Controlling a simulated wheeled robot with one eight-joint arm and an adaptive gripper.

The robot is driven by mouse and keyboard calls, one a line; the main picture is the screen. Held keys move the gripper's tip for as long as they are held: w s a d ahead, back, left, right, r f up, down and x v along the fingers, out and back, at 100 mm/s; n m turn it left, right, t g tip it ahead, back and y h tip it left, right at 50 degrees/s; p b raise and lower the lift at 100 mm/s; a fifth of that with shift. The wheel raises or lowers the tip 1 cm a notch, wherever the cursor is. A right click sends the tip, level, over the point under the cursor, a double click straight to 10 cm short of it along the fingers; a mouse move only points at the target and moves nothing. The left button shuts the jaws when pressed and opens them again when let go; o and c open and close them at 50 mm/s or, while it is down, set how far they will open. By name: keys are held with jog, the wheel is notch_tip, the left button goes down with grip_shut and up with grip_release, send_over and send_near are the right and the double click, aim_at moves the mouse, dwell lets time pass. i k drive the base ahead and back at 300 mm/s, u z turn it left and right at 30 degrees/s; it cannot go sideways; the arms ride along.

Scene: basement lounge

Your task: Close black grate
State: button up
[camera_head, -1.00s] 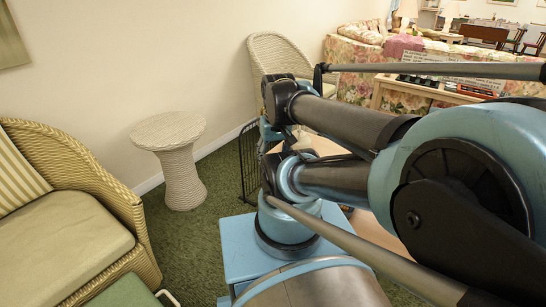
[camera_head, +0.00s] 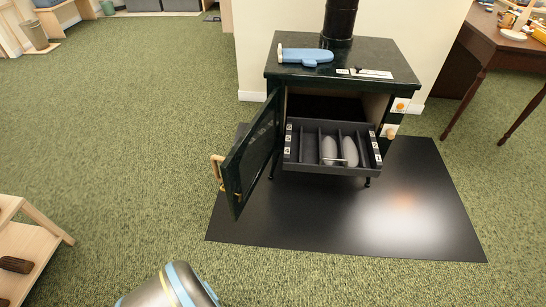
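A black stove (camera_head: 345,62) stands in the centre right of the head view. Its dark door (camera_head: 250,160) is swung open to the left, with a wooden handle (camera_head: 217,172) on its outer edge. A black slatted rack (camera_head: 308,150), perhaps the grate, sticks out of the stove's open front. It has several dividers and white labels at both ends. Two grey rounded pieces (camera_head: 349,150) stand in its slots. My gripper is not in view, and only a grey and blue part of my body shows at the bottom edge.
A black floor mat (camera_head: 400,215) lies under the stove. A blue mitt (camera_head: 305,56) lies on the stove top. A dark wooden desk (camera_head: 505,50) stands at right. A low wooden shelf (camera_head: 25,250) stands at lower left. Green carpet (camera_head: 140,130) left of the stove is clear.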

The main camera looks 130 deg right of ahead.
aim_at(339, 148)
jog(key=k, duration=0.8)
jog(key=z, duration=2.3)
jog(key=i, duration=0.25)
jog(key=z, duration=3.3)
